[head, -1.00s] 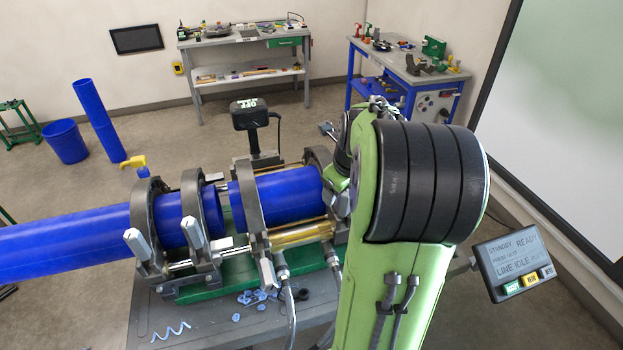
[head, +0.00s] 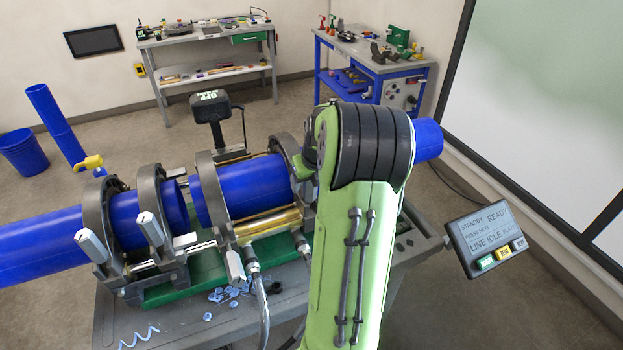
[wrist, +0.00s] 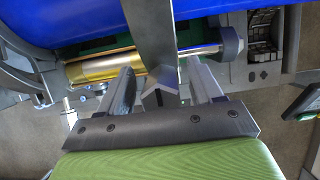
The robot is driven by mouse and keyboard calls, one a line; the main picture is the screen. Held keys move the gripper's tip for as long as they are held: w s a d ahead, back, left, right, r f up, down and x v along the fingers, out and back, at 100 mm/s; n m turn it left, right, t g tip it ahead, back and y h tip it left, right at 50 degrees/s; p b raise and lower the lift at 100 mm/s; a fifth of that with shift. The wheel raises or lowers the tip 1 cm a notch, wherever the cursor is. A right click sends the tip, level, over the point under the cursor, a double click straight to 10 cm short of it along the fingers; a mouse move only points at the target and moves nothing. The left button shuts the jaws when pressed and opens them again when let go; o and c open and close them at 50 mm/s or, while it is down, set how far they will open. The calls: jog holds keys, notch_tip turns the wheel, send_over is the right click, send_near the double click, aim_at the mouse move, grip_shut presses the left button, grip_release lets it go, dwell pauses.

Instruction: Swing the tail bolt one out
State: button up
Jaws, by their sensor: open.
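The blue pipe (head: 250,183) lies in the grey ring clamps of the fusion machine. Pale grey bolt handles stand on the front of the clamps, including one on the third clamp (head: 235,266) and one beside my arm (head: 301,243). I cannot tell from a label which is tail bolt one. In the wrist view, my gripper (wrist: 162,88) is open below a grey clamp band (wrist: 152,45). A grey angular bolt end (wrist: 161,95) shows between its two fingers, with gaps at both sides. In the head view my arm hides the gripper.
A gold cylinder with a rod (wrist: 100,68) runs close by the fingers. Grey hoses (head: 262,300) hang at the cart's front, and blue shavings lie on the cart top (head: 190,325). A control screen (head: 487,236) stands at right.

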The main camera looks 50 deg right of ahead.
jog(key=c, duration=0.7)
jog(key=shift+s+a+f+b, duration=0.1)
jog(key=shift+s+a+b, duration=0.15)
jog(key=shift+s, duration=0.2)
jog(key=shift+s+a+f+b, duration=0.1)
jog(key=shift+s+a+b, duration=0.1)
jog(key=shift+s, duration=0.2)
jog(key=shift+s+a+r, duration=0.1)
jog(key=shift+s+a, duration=0.05)
jog(key=shift+s, duration=0.05)
